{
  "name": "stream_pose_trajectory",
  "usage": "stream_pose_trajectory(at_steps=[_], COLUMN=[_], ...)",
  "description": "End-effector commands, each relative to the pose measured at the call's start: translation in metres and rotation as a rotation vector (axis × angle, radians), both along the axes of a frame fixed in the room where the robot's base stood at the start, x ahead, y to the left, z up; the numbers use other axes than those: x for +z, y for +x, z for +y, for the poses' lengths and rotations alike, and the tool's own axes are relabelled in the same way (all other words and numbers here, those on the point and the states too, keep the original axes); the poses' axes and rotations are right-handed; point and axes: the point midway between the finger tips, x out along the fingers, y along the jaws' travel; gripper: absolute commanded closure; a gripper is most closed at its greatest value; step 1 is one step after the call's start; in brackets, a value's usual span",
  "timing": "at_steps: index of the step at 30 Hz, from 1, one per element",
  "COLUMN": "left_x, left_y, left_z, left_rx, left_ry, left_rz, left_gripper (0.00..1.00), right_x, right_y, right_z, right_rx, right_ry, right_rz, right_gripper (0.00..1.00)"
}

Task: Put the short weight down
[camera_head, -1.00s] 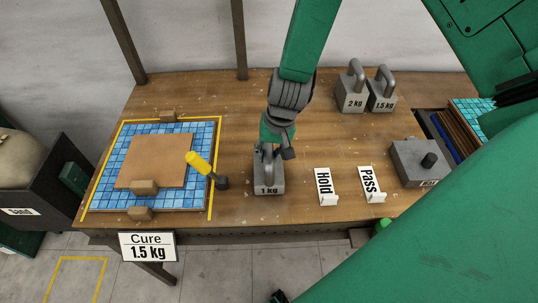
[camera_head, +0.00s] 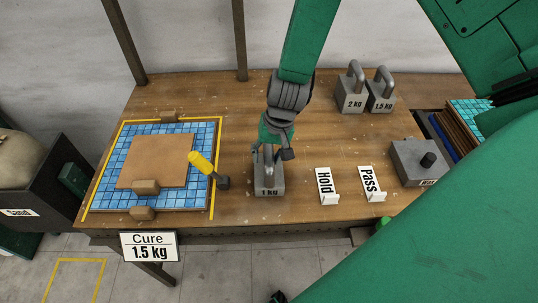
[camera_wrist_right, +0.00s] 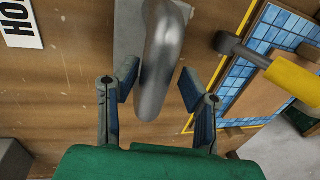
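The short grey weight marked 1 kg (camera_head: 269,184) stands upright on the wooden table, right of the blue mosaic sheet (camera_head: 206,140). Its rounded handle also shows in the right wrist view (camera_wrist_right: 160,60). My right gripper (camera_head: 271,154) is at the handle from above. In the wrist view its two fingers (camera_wrist_right: 157,95) are spread on either side of the handle, with a gap visible at each side. The gripper is open. A sign (camera_head: 149,246) at the table's front edge reads Cure 1.5 kg. My left gripper is not in view.
A yellow-handled hammer (camera_head: 201,164) lies at the mosaic's right edge. Hold (camera_head: 325,184) and Pass (camera_head: 370,183) signs stand right of the weight. Weights marked 2 kg (camera_head: 350,101) and 1.5 kg (camera_head: 380,102) stand at the back. A grey block (camera_head: 411,160) is at right.

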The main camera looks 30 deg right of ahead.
Motion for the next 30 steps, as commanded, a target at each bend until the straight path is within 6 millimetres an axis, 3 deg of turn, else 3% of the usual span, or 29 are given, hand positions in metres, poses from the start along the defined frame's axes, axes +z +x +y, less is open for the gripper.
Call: stream_pose_trajectory(at_steps=[12,21,26,30], left_x=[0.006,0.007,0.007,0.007], left_y=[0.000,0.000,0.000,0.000], left_z=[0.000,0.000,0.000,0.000], left_rx=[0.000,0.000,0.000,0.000], left_ry=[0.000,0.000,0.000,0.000], left_rz=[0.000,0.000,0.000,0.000], left_gripper=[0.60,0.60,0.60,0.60], right_x=[0.082,0.110,0.098,0.037], right_y=[-0.008,-0.011,-0.020,-0.064], right_z=[-0.019,-0.021,-0.023,-0.037], right_rx=[-0.001,0.000,0.016,0.122], right_ry=[0.005,0.001,-0.025,-0.147], right_rz=[-0.004,0.000,0.013,0.052], right_gripper=[0.63,0.63,0.63,0.63])
